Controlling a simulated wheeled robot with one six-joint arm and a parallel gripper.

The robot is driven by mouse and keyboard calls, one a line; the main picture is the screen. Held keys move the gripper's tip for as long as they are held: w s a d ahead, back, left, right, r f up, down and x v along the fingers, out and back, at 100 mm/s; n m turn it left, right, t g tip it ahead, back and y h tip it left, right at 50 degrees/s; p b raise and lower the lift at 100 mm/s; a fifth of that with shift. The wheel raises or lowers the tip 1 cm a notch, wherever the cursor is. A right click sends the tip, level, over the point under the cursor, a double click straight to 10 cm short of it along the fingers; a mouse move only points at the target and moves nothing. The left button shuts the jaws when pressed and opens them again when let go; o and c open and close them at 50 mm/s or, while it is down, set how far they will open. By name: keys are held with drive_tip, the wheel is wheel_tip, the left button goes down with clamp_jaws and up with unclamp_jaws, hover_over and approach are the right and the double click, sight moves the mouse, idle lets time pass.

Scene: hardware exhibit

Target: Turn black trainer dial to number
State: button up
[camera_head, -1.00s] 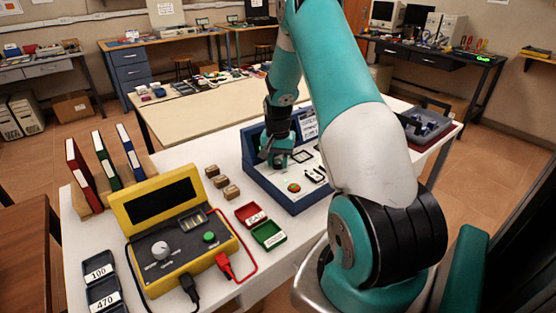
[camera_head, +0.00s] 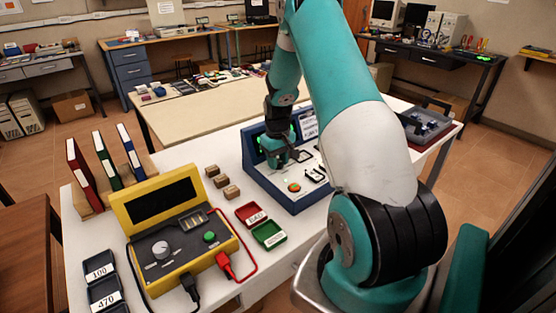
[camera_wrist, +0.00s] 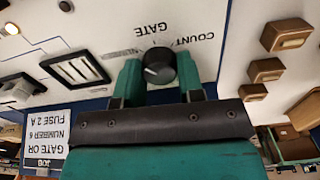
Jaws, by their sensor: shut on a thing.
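The trainer is a blue case (camera_head: 296,205) with a white sloped panel on the white table. Its black dial (camera_wrist: 159,66) shows in the wrist view, with a pale pointer line. Labels COUNT, GATE and a third blurred one stand around it, upside down. My gripper (camera_wrist: 157,75) is shut on the dial, one green finger on each side. In the head view my gripper (camera_head: 276,160) is at the panel's back left and hides the dial. A job card (camera_wrist: 60,133) reads "GATE OR", "NUMBER 6", "FUSE 2 A".
A red button (camera_head: 294,187) and black-framed parts sit on the panel. To the left are small brown blocks (camera_head: 221,181), red and green trays (camera_head: 268,235) and a yellow meter (camera_head: 178,232) with leads.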

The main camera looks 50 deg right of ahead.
drive_tip(key=shift+n, duration=0.3)
idle(0.4)
drive_tip(key=o, duration=0.9)
wheel_tip(320, 180, up, 18)
drive_tip(key=shift+f+b, duration=0.25)
drive_tip(key=shift+b, duration=0.4)
